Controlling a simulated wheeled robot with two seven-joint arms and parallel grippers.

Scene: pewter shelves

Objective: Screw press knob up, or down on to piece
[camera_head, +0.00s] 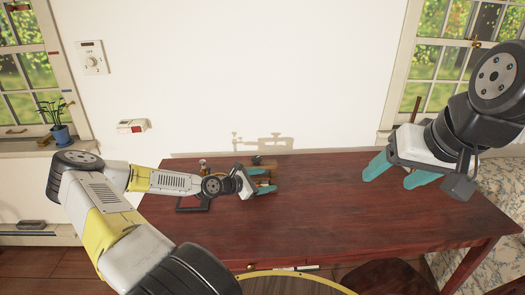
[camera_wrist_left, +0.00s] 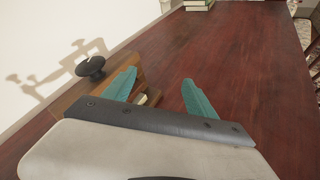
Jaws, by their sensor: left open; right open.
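The press stands at the back of the table, mostly hidden behind my left wrist in the head view. Its dark round knob (camera_head: 257,160) shows just above my left gripper (camera_head: 268,181). In the left wrist view the black knob (camera_wrist_left: 90,66) sits above a wooden block (camera_wrist_left: 72,101), left of and apart from the fingers. My left gripper (camera_wrist_left: 159,78) is open with teal fingers spread, beside the block. A small pale piece (camera_wrist_left: 141,98) shows by its left finger; I cannot tell whether they touch. My right gripper (camera_head: 387,183) is open and empty above the table's right side.
The dark red table (camera_head: 340,220) is clear in the middle and right. A dark-framed item (camera_head: 193,204) lies left of my left wrist. The white wall (camera_head: 250,80) is close behind the press. Books (camera_wrist_left: 198,5) lie at the top of the left wrist view.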

